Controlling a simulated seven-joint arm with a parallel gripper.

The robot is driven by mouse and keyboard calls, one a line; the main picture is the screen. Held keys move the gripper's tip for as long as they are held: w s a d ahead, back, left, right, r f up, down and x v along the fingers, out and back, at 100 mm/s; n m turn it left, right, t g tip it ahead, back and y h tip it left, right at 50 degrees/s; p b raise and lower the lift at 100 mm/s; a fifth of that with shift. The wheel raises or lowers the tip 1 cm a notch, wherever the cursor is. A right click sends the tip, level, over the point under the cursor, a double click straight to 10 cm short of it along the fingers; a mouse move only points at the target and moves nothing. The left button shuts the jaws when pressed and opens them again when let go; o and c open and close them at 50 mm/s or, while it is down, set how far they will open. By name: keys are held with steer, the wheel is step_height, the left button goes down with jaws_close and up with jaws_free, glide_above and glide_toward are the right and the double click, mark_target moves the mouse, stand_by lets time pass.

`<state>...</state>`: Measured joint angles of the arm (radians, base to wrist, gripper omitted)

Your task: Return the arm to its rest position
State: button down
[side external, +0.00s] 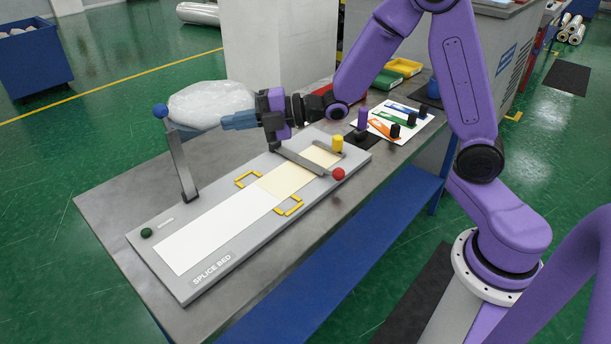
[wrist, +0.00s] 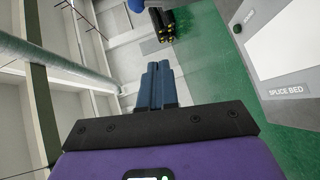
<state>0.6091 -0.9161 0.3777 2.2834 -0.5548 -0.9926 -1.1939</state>
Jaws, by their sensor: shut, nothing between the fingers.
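My purple arm reaches over the steel table, and my gripper (side external: 226,121) points left above the splice bed. Its blue fingers are together with nothing between them. In the wrist view my gripper (wrist: 158,66) also shows shut and empty. The grey splice bed (side external: 190,287) lies on the table, with a white sheet (side external: 215,229) and a cream sheet (side external: 287,181) on it. A lever with a blue knob (side external: 160,111) stands raised at its left. A lever with a red knob (side external: 338,174) lies low across its right part. The splice bed (wrist: 252,58) shows at the wrist view's right edge.
A large clear-wrapped roll (side external: 207,104) is behind my fingers. A white card (side external: 410,120) with coloured markings and black-knobbed pieces lies at the table's right end. Yellow (side external: 404,67) and green (side external: 386,80) bins stand behind it. A pale pillar (side external: 280,45) rises behind the table.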

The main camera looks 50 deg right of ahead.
steer(key=s+f+m+g+h, duration=0.2)
steer(key=s+m+g+h, duration=0.15)
steer(key=s, duration=0.55)
steer(key=s+f+m+g+h, duration=0.3)
steer(key=s+m, duration=0.2)
steer(key=s, duration=0.4)
steer(key=s+d+m+g+h, duration=0.2)
steer(key=s+d, duration=0.2)
steer(key=s, duration=0.4)
steer(key=s+d+m+g+h, duration=0.2)
steer(key=s+d, duration=0.3)
steer(key=s, duration=0.4)
steer(key=shift+s+g, duration=0.2)
steer(key=shift+g, duration=0.25)
steer(key=shift+f, duration=0.1)
